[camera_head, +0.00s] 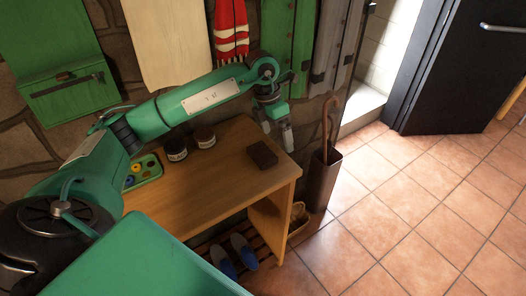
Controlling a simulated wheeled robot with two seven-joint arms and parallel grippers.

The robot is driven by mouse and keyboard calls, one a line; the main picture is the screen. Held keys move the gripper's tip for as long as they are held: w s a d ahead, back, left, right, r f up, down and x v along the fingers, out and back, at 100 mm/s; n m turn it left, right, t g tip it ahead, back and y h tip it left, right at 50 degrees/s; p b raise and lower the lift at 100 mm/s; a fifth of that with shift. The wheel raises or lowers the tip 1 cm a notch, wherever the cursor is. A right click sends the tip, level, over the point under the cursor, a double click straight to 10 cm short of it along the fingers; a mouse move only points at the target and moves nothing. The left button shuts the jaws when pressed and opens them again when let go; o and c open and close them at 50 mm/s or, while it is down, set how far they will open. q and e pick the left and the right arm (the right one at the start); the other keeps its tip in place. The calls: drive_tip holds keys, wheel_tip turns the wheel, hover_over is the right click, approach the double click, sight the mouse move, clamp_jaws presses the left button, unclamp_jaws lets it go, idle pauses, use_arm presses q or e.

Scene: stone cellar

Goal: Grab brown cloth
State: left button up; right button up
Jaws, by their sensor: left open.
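A small dark brown block-like thing, which looks like the folded brown cloth (262,154), lies flat near the right end of the wooden bench top (208,184). My left gripper (277,133) hangs just behind and above it, near the bench's back right edge. Its fingers point down and are apart, with nothing seen between them. The cloth lies clear of the fingers in the picture; the exact height gap is hard to tell. My right gripper is not in view.
A brown umbrella stand (325,180) is right of the bench. Blue shoes (243,250) lie on the slatted shelf below. The tiled floor is open at right.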

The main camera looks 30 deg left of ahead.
use_arm(q)
drive_tip(key=a+r+y, duration=0.2)
drive_tip(key=a+y, duration=0.1)
drive_tip(key=a, duration=0.3)
drive_tip(key=p, duration=0.1)
hover_over(259, 154)
drive_tip(key=shift+n, duration=0.3)
wheel_tip(259, 154, down, 8)
drive_tip(key=shift+s+r, duration=0.1)
drive_tip(key=shift+r, duration=0.05)
drive_tip(key=shift+f+p, duration=0.45)
drive_tip(key=shift+f, duration=0.05)
drive_tip(key=f, duration=0.1)
drive_tip(key=f+p, duration=0.1)
drive_tip(key=f, duration=0.1)
drive_tip(key=shift+w+f, duration=0.2)
drive_tip(key=shift+f, duration=0.1)
drive_tip(key=shift+a+f+p, duration=0.1)
drive_tip(key=shift+f+p, duration=0.2)
drive_tip(key=shift+f, duration=0.25)
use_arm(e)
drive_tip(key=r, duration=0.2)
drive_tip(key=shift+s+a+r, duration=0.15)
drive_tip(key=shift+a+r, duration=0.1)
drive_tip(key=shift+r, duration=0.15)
use_arm(q)
drive_tip(key=c, duration=0.6)
drive_tip(key=shift+c, duration=0.5)
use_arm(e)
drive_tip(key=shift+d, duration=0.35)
